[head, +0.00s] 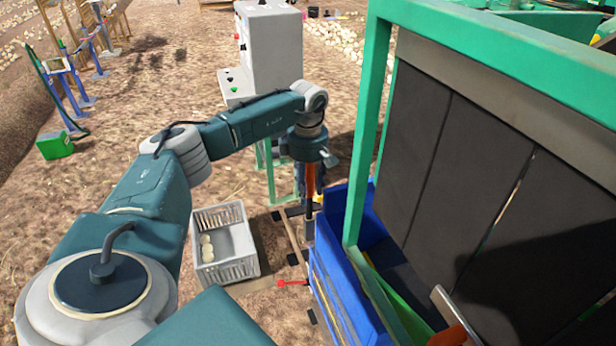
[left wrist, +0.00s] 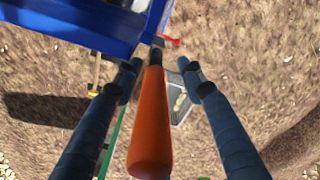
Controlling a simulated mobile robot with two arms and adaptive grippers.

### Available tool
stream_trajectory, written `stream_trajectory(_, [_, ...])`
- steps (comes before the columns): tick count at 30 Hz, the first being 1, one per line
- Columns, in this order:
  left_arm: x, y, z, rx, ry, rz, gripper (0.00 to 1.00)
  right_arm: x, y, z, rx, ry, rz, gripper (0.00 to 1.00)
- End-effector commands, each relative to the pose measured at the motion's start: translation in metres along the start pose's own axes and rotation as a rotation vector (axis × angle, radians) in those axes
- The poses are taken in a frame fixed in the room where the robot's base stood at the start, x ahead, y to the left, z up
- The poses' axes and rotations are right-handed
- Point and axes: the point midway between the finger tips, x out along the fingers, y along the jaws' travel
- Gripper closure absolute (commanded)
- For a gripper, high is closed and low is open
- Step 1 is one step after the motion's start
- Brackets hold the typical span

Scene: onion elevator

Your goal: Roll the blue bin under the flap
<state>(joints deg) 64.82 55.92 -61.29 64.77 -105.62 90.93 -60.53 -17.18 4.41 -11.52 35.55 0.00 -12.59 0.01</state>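The blue bin (head: 343,300) stands at the lower right of the head view, partly under a green frame. Its blue wall also shows at the top of the left wrist view (left wrist: 70,25). Dark hanging panels (head: 470,160), probably the flap, hang above and right of it. My left gripper (head: 309,185) is over the bin's far left corner. An orange handle (left wrist: 150,125) stands between its fingers. In the left wrist view the fingers are apart, with a gap on the right of the handle; contact on the left is unclear.
A grey crate (head: 226,268) with a few onions stands on the soil left of the bin. A small red lever (head: 290,283) sticks out beside the bin. A grey control cabinet (head: 268,50) stands behind my left arm. The green frame (head: 366,130) rises close on the right.

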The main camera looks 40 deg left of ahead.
Motion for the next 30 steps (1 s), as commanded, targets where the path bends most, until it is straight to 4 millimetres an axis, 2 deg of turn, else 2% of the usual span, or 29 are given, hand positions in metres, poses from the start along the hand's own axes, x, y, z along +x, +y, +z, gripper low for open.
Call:
stream_trajectory(5, [-0.003,0.001,0.001,0.001,-0.002,0.003,0.6,0.0,0.007,0.0,-0.002,0.0,0.008,1.0])
stream_trajectory(8, [-0.013,0.002,0.001,0.001,-0.003,0.006,0.6,0.0,0.006,0.001,-0.002,-0.001,0.006,1.0])
stream_trajectory(21, [-0.1,0.0,0.0,-0.001,-0.003,0.006,0.6,0.0,0.003,0.001,-0.001,-0.001,0.004,1.0])
stream_trajectory(25, [-0.114,-0.001,-0.001,-0.001,-0.002,0.004,0.6,0.0,0.003,0.001,0.0,-0.001,0.003,1.0])
stream_trajectory(30, [-0.121,-0.002,-0.001,-0.001,-0.001,0.001,0.6,0.0,0.003,0.001,0.0,-0.001,0.003,1.0])
